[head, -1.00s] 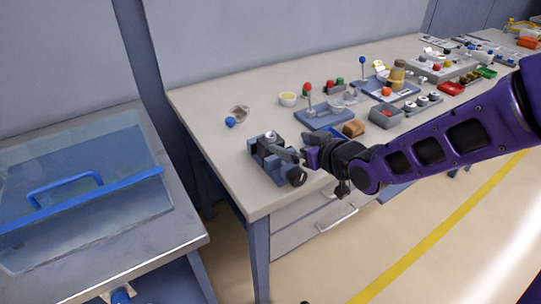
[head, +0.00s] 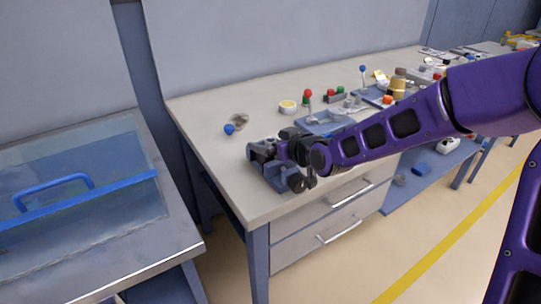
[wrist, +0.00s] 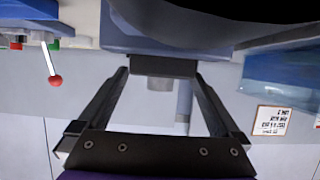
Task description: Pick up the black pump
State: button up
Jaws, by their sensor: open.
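My gripper (wrist: 163,85) is open in the wrist view, its two dark fingers apart. A dark block (wrist: 163,66) shows between and beyond the fingertips; I cannot tell whether they touch it. A large black rounded shape (wrist: 225,14) fills the top of that view, cut off by the edge; I cannot tell whether it is the black pump. In the head view my gripper (head: 283,150) is at a grey-blue vise-like fixture (head: 280,178) near the bench's front left corner and partly hides it. No black pump stands out clearly from the dark gripper there.
The workbench (head: 215,165) holds a blue ball (head: 229,129), a pale cup (head: 288,106) and a red-knobbed lever (head: 308,94), also in the wrist view (wrist: 56,81). A tank with a blue handle (head: 55,190) stands left. The bench's left end is mostly clear.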

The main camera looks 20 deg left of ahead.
jog(key=c, duration=1.4)
jog(key=shift+r, duration=0.1)
jog(key=shift+c, duration=0.4)
